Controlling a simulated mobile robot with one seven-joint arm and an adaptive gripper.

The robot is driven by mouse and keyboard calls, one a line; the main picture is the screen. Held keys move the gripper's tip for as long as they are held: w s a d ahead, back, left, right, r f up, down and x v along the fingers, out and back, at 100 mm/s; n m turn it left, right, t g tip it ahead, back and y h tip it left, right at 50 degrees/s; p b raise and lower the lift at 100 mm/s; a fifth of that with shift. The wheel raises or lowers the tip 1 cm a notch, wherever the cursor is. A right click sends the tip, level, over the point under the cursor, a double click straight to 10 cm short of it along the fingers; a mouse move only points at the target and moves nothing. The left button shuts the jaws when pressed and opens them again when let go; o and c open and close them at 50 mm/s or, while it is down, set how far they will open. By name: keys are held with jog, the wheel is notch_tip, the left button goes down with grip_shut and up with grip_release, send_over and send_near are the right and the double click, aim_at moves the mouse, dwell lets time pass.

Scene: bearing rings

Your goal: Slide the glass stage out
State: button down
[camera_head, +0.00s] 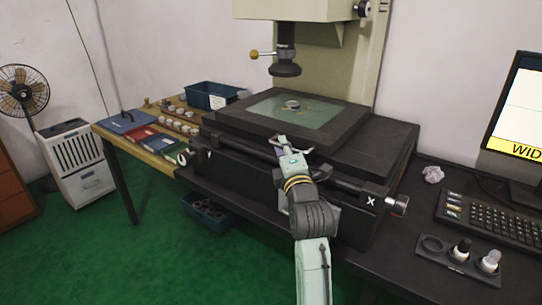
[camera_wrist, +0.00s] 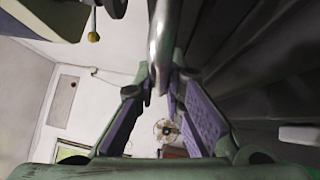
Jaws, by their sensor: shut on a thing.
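The glass stage (camera_head: 322,113) is a clear plate in a thick black frame, on the black base of a tall measuring machine. A metal bearing ring (camera_head: 291,106) rests on the glass. My gripper (camera_head: 283,143) is at the front edge of the stage frame. In the wrist view, my gripper (camera_wrist: 162,88) has its purple-padded fingers closed about a round silvery bar (camera_wrist: 161,35), which looks like the stage's handle. The head view hides most of this bar behind my gripper.
The lens (camera_head: 285,68) hangs above the stage. A knob marked X (camera_head: 398,204) sticks out at the base's right front. A side table at left holds a blue bin (camera_head: 212,95) and several rings. A keyboard (camera_head: 490,215) and black holder (camera_head: 458,258) lie at right.

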jog(key=b, duration=0.6)
send_near(326, 148)
jog(key=w, duration=0.1)
jog(key=w+a, duration=0.1)
jog(key=w, duration=0.1)
jog(key=w+a, duration=0.1)
jog(key=w, duration=0.1)
jog(key=shift+s+d+r+b, duration=0.25)
jog(key=shift+s+d+b, duration=0.15)
jog(key=shift+s+d, duration=0.25)
jog(key=shift+w, duration=0.1)
jog(key=c, duration=1.7)
grip_release()
jog(key=shift+o, duration=0.2)
jog(key=s+d+f, duration=0.1)
jog(key=s+d, duration=0.1)
jog(key=s, duration=0.9)
jog(key=shift+s+f, duration=0.3)
jog(key=shift+s, duration=0.05)
